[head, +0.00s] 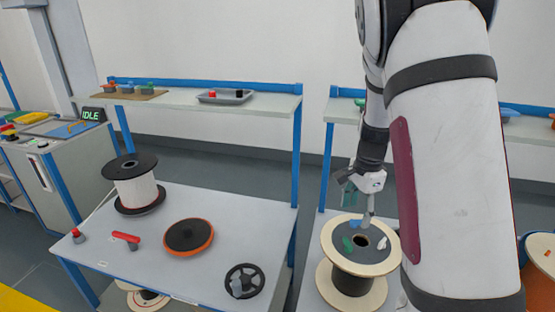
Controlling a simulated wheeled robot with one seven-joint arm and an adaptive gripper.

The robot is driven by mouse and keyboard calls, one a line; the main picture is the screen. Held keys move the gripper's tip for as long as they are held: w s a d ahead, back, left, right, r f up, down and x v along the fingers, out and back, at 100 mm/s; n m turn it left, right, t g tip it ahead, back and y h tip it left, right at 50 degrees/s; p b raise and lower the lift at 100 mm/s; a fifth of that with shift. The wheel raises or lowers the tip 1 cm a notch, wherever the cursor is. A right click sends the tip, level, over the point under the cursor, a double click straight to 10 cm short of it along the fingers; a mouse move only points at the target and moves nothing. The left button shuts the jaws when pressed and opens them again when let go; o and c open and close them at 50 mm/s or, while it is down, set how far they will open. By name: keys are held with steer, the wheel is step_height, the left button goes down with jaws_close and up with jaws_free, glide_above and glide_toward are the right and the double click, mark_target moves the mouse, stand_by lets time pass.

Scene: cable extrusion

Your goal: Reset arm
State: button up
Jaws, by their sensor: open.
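My gripper (366,215) shows at the right of the head view, at the end of my white and grey arm. It points down just above a large spool (338,240) with pale wooden flanges and a dark top disc. Its jaws are open, and I cannot tell whether the tips touch the spool. A small green piece (347,244) and a small white piece (381,243) lie on the spool's top. My arm hides part of the right side of the view.
The left table (105,235) bears a white-wound spool (137,192), an orange-rimmed disc (189,237), a red-handled tool (126,238) and a black handwheel (244,281). A shelf (180,99) holds a grey tray (225,97). A machine (45,185) reads IDLE at far left.

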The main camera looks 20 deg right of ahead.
steer(key=s+a+r+n+t+y, duration=0.1)
steer(key=s+a+r+n, duration=0.3)
steer(key=a+r, duration=0.2)
steer(key=s+a+r+n+t, duration=0.1)
steer(key=s+a+r+n, duration=0.3)
steer(key=a+r, duration=0.25)
steer(key=s+a+r+n, duration=0.2)
steer(key=s+a+n, duration=0.2)
steer(key=s, duration=0.3)
steer(key=s+a+r+n+t+h, duration=0.1)
steer(key=s+a+r+n, duration=0.1)
steer(key=s+n, duration=0.4)
steer(key=shift+s+a+r+n+t, duration=0.2)
steer(key=shift+s+a+n+t, duration=0.1)
steer(key=shift+s+a, duration=0.65)
